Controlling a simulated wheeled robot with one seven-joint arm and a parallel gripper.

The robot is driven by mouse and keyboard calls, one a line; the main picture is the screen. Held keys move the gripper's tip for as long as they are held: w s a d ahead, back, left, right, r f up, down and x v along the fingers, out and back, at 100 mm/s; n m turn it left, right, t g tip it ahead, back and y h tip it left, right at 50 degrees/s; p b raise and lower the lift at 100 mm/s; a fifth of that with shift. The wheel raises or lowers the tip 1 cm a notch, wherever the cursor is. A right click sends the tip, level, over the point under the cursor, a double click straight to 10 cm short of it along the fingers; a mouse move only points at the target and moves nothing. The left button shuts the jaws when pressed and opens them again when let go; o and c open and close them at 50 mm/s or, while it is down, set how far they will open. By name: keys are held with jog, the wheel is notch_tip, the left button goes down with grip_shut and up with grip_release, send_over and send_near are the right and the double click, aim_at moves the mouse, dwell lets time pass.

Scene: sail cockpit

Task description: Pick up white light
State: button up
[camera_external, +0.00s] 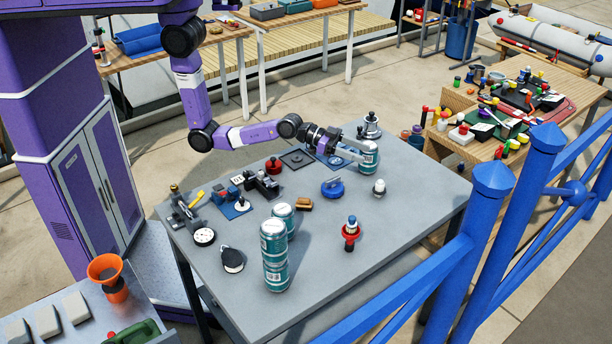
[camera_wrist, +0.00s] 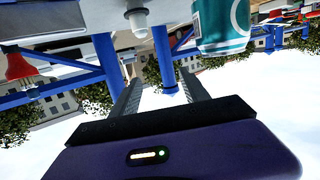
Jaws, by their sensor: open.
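The white light (camera_external: 379,187) is a small white, bulb-like piece standing upright on the grey table, right of centre. In the wrist view, which looks upside down, the white light (camera_wrist: 138,22) hangs at the top, just left of centre. My gripper (camera_external: 355,147) is open, above the table, behind and to the left of the light. It is beside a teal can (camera_external: 369,160), and I cannot tell whether they touch. In the wrist view my two fingers (camera_wrist: 160,85) are spread with nothing between them; the light is apart from them.
The teal can (camera_wrist: 220,25) is close to the light. A blue round part (camera_external: 333,187), a red-based fitting (camera_external: 350,233) and a stack of teal cans (camera_external: 275,258) stand nearby. A blue railing (camera_external: 490,225) runs past the table's right side. The table is bare right of the light.

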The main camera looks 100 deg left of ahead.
aim_at(377, 182)
jog(key=f+g, duration=0.1)
jog(key=f, duration=0.1)
jog(key=d+f, duration=0.1)
jog(key=f+g, duration=0.1)
jog(key=f, duration=0.1)
jog(key=shift+s+d+f+m+g, duration=0.1)
jog(key=shift+d+f+m+g, duration=0.2)
jog(key=shift+f+m, duration=0.1)
jog(key=shift+f, duration=0.15)
jog(key=shift+p+x, duration=0.6)
jog(key=shift+x, duration=3.15)
jog(key=shift+d, duration=0.1)
jog(key=shift+c, duration=0.4)
grip_shut()
